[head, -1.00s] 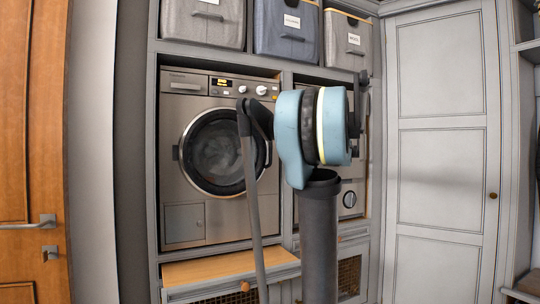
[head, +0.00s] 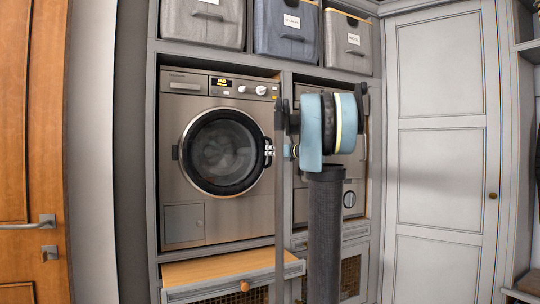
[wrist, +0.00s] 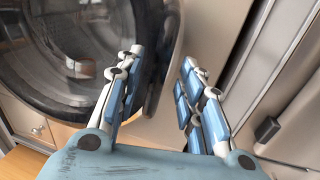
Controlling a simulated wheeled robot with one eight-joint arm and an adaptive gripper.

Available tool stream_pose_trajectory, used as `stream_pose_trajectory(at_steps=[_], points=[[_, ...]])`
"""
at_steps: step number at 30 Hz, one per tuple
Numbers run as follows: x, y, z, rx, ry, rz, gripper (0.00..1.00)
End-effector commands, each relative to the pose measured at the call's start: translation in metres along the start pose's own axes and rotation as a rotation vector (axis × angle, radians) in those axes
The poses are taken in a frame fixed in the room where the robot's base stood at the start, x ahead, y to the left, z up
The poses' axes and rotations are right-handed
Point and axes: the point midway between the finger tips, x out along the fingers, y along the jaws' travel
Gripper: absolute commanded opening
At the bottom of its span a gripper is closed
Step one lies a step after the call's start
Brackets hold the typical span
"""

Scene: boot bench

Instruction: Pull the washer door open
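The washer (head: 235,215) is a steel front-loader in the left bay of the cabinet, with its round dark-glass door (head: 215,150) closed in the head view. My gripper (head: 269,150) is at the right rim of the door, by the handle side. In the wrist view my gripper (wrist: 163,58) is open, its blue-padded fingers apart. The dark door rim (wrist: 150,100) and handle edge lie between the fingers, nearer the left finger. I cannot tell whether either finger touches it. The door glass (wrist: 65,55) fills the upper left of the wrist view.
A second machine (head: 350,201) stands right of the washer, partly hidden by my arm. A wood-topped drawer (head: 215,267) juts out below the washer. Grey bins (head: 287,30) sit above. A tall panelled cabinet door (head: 440,150) is at right, a wooden door (head: 30,130) at left.

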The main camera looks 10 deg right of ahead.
Motion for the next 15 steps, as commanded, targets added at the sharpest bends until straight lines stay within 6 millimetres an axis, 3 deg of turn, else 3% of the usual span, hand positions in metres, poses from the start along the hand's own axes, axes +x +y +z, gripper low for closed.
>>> stream_pose_trajectory(at_steps=[6,15], points=[[0.023,0.000,0.000,0.000,0.000,0.001,0.35],[0.029,0.000,0.000,0.000,0.000,0.000,0.35]])
